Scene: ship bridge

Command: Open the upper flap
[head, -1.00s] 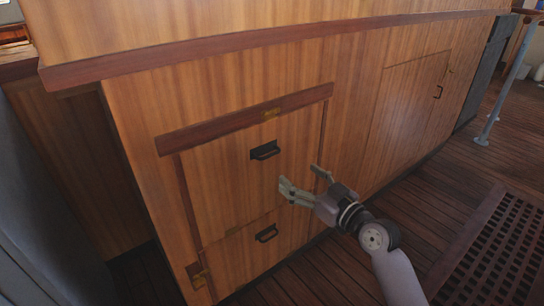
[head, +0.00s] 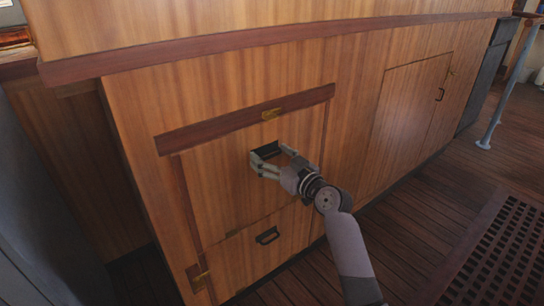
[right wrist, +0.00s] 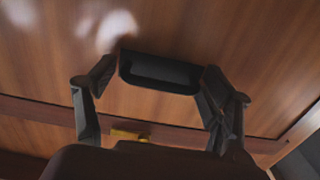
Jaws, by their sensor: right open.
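The upper flap (head: 217,194) is a wooden panel in the cabinet front and sits closed under a dark red-brown trim strip. Its black handle (head: 266,149) is partly hidden by my right gripper (head: 266,161). My right gripper is open, with its fingers at the handle. In the right wrist view the black handle (right wrist: 160,72) lies between the two spread fingers, with the right finger very close to its end. Whether they touch I cannot tell. A brass latch (head: 271,114) sits on the trim above the flap. My left gripper is not in view.
A lower panel with its own black handle (head: 267,236) sits below, with a brass catch (head: 199,277) at its left. A closed cabinet door (head: 405,112) is to the right. A dark floor grating (head: 493,250) lies at the lower right, with bare planks beside it.

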